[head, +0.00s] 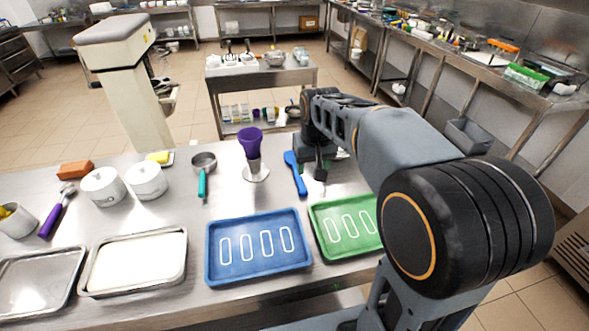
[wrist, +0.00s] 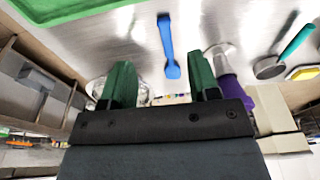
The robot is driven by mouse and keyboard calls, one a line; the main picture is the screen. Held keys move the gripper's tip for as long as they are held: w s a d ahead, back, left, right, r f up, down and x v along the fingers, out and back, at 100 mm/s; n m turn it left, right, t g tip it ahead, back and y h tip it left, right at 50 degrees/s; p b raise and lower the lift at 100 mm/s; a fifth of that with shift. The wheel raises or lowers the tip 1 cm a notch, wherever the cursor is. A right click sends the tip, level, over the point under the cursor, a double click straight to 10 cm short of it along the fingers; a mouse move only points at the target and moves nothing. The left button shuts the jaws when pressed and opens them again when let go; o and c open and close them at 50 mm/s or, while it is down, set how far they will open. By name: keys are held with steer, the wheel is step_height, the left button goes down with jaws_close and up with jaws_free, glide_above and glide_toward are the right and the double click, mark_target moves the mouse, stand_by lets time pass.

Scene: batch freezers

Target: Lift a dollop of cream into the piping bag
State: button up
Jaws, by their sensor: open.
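The purple piping bag (head: 250,143) stands upright, wide end up, in a pale holder with a round base (head: 256,174). In the wrist view the bag (wrist: 236,92) is partly hidden behind my gripper. A blue spatula (head: 296,173) lies flat on the steel table right of the bag; it also shows in the wrist view (wrist: 168,45). My gripper (wrist: 162,78) is open and empty, its green fingers apart, near the spatula. A shiny metal bowl (wrist: 97,88) is partly hidden behind one finger. I cannot make out any cream.
A blue tray (head: 215,272) and a green tray (head: 330,250) lie at the front. Two white lidded pots (head: 103,186), a teal-handled scoop (head: 203,173), a purple-handled tool (head: 57,212) and metal trays (head: 180,262) are to the left. The table between scoop and bag is clear.

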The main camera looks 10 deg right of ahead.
steer(key=g+p, duration=0.1)
steer(key=g, duration=0.1)
glide_toward(300, 183)
step_height(300, 183, down, 3)
steer(key=shift+f+p, duration=0.15)
steer(key=shift+p, duration=0.2)
steer(key=shift+s+f+p, duration=0.1)
steer(key=shift+f+p, duration=0.65)
steer(key=shift+f, duration=2.4)
steer(key=shift+c, duration=0.4)
steer(key=c, duration=0.9)
steer(key=shift+r, duration=0.15)
steer(key=shift+c, duration=0.2)
